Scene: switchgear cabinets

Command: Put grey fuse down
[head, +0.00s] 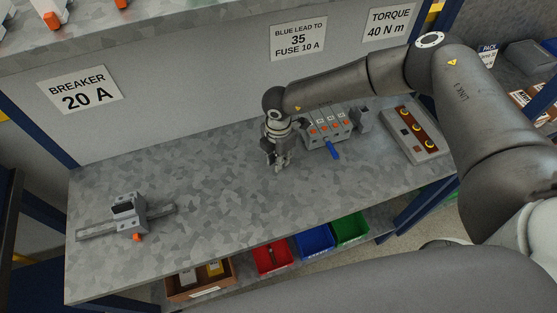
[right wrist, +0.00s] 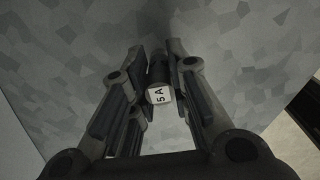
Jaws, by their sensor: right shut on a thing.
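My right gripper (head: 277,163) points down at the middle of the grey speckled bench top (head: 215,205). In the right wrist view, the right gripper (right wrist: 157,58) is shut on the grey fuse (right wrist: 159,94), a dark grey piece with a pale end marked "5 A". The fuse lies between the two fingers. In the head view the fingers mostly hide it. The gripper is at or just above the bench; I cannot tell whether the fuse touches it. My left gripper is not in view.
A grey block with orange parts (head: 326,131) and a blue lead stand close right of the gripper. A push-button box (head: 416,134) is farther right. A breaker on a rail (head: 128,212) sits at left. Bench between is clear. Coloured bins (head: 314,241) are below.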

